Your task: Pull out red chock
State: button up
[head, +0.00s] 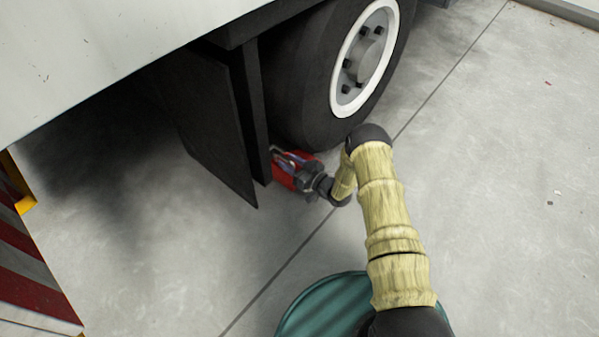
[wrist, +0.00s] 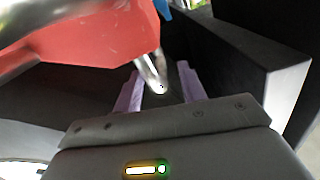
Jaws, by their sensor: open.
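The red chock (head: 281,176) sits on the concrete floor against the rear truck tire (head: 300,90), beside the black mud flap. In the wrist view the red chock (wrist: 95,45) fills the upper left, with a silver metal bar (wrist: 150,72) reaching down from it. My gripper (head: 287,159) is at the chock, and its body partly covers it. In the wrist view my gripper (wrist: 160,88) has its two purple fingers apart, with the bar's end showing between them. I cannot tell whether the fingers touch the bar.
The black mud flap (head: 205,120) hangs just left of the chock. The white truck body (head: 110,60) overhangs above. A red and white striped panel (head: 30,260) stands at the lower left.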

jog(key=shift+w+a, duration=0.2)
jog(key=shift+w, duration=0.05)
grip_shut()
dwell(1.4)
